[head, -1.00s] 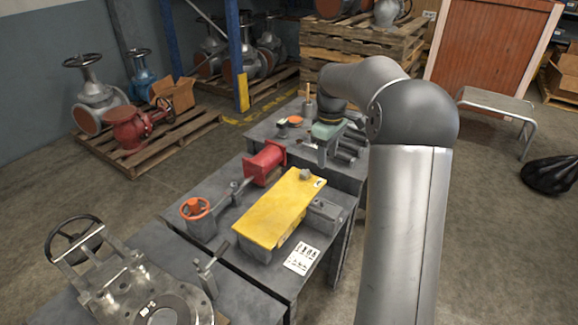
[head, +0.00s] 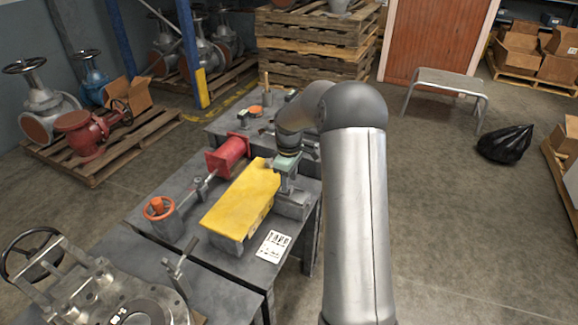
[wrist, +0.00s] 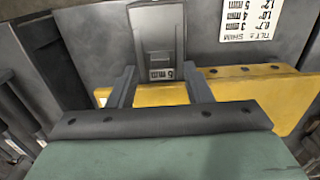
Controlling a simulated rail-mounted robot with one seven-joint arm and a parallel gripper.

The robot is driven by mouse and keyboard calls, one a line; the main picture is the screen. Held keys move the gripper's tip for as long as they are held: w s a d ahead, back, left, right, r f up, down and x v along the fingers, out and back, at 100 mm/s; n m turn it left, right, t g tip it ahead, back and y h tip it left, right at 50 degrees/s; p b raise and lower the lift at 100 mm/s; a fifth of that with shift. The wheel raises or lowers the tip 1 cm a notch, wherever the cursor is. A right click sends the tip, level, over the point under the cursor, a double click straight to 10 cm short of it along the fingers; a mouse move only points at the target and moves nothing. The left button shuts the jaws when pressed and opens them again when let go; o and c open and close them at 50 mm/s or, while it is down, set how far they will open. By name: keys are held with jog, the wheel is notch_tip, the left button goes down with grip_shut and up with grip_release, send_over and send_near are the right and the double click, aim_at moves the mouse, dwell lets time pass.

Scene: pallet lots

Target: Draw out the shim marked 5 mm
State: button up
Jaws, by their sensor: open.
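My gripper (wrist: 160,85) is open, its two fingers apart, with part of the yellow plate (wrist: 265,92) showing between them. Just beyond the fingertips in the wrist view lies a grey tapered piece, the labelled shim (wrist: 162,32). Its small label ends in mm; the digit looks like 5 or 6, too small to be sure. The fingers are apart from it as far as I can see. In the head view my gripper (head: 285,182) is at the right side of the yellow plate (head: 240,198), above the grey block (head: 292,205). The shim is not distinct there.
A white chart card headed tilt and shim (head: 273,246) lies on the grey bench and shows in the wrist view (wrist: 250,18). A valve (head: 110,295) sits front left.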

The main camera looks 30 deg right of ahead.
jog(key=shift+f, duration=1.3)
grip_shut()
jog(key=s+d, duration=0.5)
jog(key=s, duration=0.1)
dwell(0.6)
jog(key=shift+r, duration=0.1)
jog(key=shift+r+p, duration=0.15)
jog(key=shift+p, duration=0.2)
notch_tip(320, 180, up, 7)
jog(key=p, duration=0.5)
dwell(0.5)
jog(key=shift+a, duration=0.1)
